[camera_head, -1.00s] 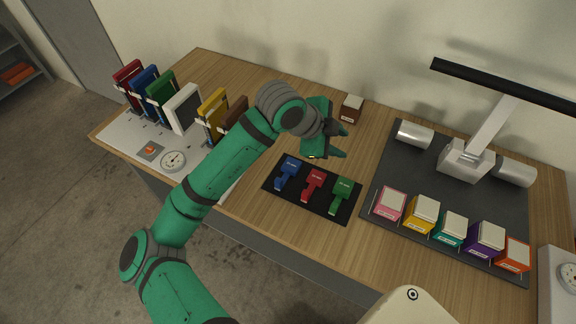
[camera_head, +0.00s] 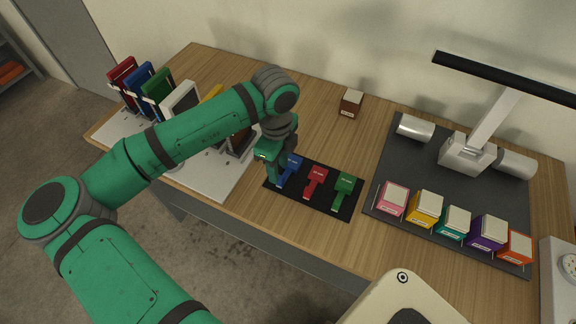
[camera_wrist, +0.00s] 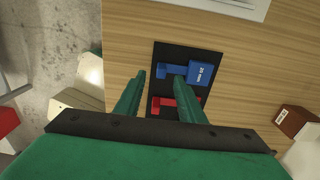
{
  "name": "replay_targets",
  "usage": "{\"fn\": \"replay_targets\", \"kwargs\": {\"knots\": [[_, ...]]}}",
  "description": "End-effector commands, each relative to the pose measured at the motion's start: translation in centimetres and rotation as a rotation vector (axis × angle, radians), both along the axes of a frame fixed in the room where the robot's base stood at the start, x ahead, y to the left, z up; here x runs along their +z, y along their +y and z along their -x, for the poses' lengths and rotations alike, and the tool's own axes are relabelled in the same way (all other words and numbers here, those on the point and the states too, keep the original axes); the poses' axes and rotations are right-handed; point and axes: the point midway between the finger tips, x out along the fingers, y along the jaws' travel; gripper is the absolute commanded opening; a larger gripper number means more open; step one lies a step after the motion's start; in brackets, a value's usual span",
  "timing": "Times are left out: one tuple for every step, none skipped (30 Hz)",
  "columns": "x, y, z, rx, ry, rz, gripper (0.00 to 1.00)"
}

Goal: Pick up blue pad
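The blue pad (camera_head: 290,170) is a flat square with a narrow handle, lying on a black mat (camera_head: 325,204) at its left end. In the wrist view the blue pad (camera_wrist: 200,73) lies ahead of my fingertips, its handle pointing left. My gripper (camera_head: 272,172) is over the mat's left end, close beside the blue pad. In the wrist view my gripper (camera_wrist: 165,85) shows two green fingers apart with nothing between them. The red pad (camera_head: 315,181) lies beside the blue one; in the wrist view a finger partly hides the red pad (camera_wrist: 165,102). The green pad (camera_head: 343,190) is at the mat's right.
A white board with coloured upright frames (camera_head: 158,83) stands left, partly behind my arm. A dark tray (camera_head: 400,150) at right holds several coloured blocks (camera_head: 425,207) and a lamp-like stand (camera_head: 468,156). A brown block (camera_head: 351,103) stands at the back. Wood between is clear.

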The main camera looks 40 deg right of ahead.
Motion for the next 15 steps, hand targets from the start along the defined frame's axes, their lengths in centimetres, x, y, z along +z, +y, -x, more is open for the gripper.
{"fn": "replay_targets", "kwargs": {"knots": [[-0.5, 0.0, 0.0, -0.001, 0.001, -0.001, 0.36], [-0.7, 0.0, 0.0, 0.000, 0.001, 0.000, 0.36], [-0.8, 0.0, 0.0, 0.001, 0.001, 0.001, 0.36], [-0.9, 0.1, -0.1, 0.003, 0.001, 0.001, 0.36], [-1.1, 0.2, -0.1, 0.005, 0.001, 0.001, 0.36], [-1.4, 0.3, -0.2, 0.007, 0.001, 0.000, 0.36], [-1.7, 0.4, -0.2, 0.009, 0.000, -0.001, 0.36], [-2.0, 0.4, -0.3, 0.011, 0.000, 0.000, 0.36], [-2.6, 0.4, -0.3, 0.013, 0.000, 0.000, 0.36], [-3.0, 0.4, -0.3, 0.014, 0.000, -0.001, 0.36], [-3.5, 0.4, -0.3, 0.015, 0.001, -0.001, 0.36], [-4.1, 0.4, -0.3, 0.016, 0.001, -0.001, 0.36], [-4.5, 0.4, -0.3, 0.017, 0.001, -0.001, 0.36], [-4.8, 0.4, -0.4, 0.018, 0.001, 0.000, 0.36], [-5.3, 0.4, -0.4, 0.018, 0.001, 0.001, 0.36]]}}
